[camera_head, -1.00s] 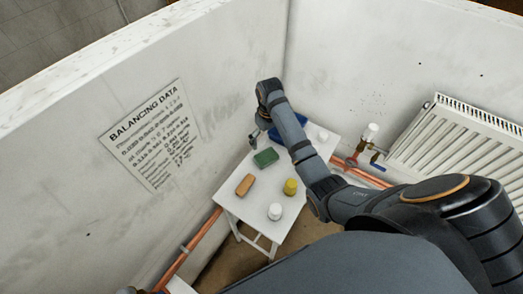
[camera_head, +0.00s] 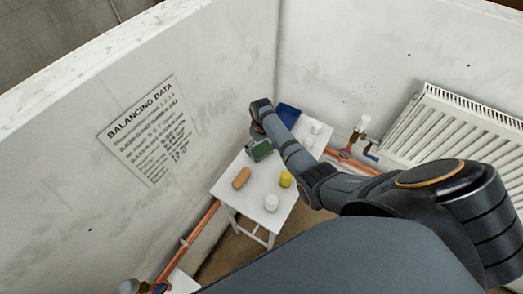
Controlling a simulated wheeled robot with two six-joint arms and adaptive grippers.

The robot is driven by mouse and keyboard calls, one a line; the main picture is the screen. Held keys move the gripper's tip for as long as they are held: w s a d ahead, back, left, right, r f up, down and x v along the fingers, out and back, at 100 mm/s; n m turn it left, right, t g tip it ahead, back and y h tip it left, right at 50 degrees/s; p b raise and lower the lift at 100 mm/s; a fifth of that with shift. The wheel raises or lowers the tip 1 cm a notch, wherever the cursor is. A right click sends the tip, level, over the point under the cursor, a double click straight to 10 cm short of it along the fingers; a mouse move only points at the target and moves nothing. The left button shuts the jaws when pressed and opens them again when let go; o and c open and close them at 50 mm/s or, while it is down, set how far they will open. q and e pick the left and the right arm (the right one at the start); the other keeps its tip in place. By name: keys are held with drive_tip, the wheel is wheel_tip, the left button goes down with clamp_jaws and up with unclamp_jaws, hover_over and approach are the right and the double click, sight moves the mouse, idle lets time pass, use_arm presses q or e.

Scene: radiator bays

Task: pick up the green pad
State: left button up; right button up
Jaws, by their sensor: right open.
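The green pad (camera_head: 263,151) lies on the small white table (camera_head: 256,217), toward its wall side. My right arm reaches in from the right across the table. My right gripper (camera_head: 254,144) points down at the far-left edge of the green pad, very close to it. The gripper is open, but its fingers are small and partly merge with the pad, so I cannot tell whether they touch it. My left gripper is not in view.
An orange-brown block (camera_head: 241,178), a yellow cylinder (camera_head: 286,179) and a white cylinder (camera_head: 271,202) stand near the table's front. A blue tray (camera_head: 289,114) lies behind my arm. Walls, copper pipes and a radiator (camera_head: 455,135) surround the table.

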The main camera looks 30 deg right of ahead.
drive_tip(key=shift+s, duration=0.1)
drive_tip(key=c, duration=0.8)
drive_tip(key=shift+s, duration=0.1)
drive_tip(key=shift+c, duration=0.5)
